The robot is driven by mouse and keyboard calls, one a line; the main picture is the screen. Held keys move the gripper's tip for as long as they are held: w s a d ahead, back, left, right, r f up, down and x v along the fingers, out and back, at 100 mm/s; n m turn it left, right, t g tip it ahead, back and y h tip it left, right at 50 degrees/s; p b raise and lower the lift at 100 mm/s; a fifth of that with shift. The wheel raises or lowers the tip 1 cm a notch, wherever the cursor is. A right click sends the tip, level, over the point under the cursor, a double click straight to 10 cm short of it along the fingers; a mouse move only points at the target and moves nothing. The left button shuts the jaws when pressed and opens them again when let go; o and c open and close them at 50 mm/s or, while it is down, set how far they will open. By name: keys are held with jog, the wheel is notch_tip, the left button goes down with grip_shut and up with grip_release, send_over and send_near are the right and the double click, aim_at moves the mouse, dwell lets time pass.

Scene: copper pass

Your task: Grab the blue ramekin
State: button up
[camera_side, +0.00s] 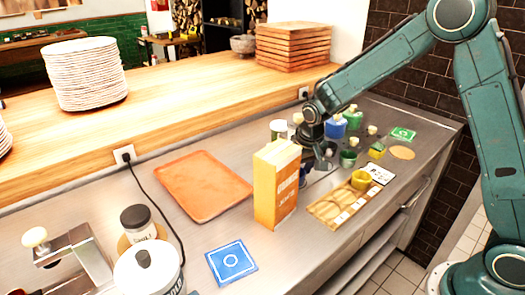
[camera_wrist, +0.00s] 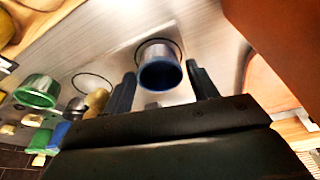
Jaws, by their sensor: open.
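The blue ramekin (camera_wrist: 160,72) shows in the wrist view, with a blue rim and a dark blue inside. It sits on the steel counter by a thin dark ring. My gripper (camera_wrist: 164,84) is open, with one finger on each side of the ramekin in the picture. I cannot tell whether the fingers touch it. In the side view my gripper (camera_side: 319,153) is low over the counter, just behind the orange carton (camera_side: 277,184).
The tall carton stands close beside my gripper. A green ramekin (camera_wrist: 38,91) lies left in the wrist view. Small blue and green containers (camera_side: 352,118) stand behind my gripper. An orange tray (camera_side: 203,186) lies left.

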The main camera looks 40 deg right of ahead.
jog(key=shift+c, duration=0.5)
jog(key=c, duration=0.7)
jog(key=shift+o, duration=0.2)
jog(key=shift+r, duration=0.15)
notch_tip(320, 180, up, 20)
dwell(0.4)
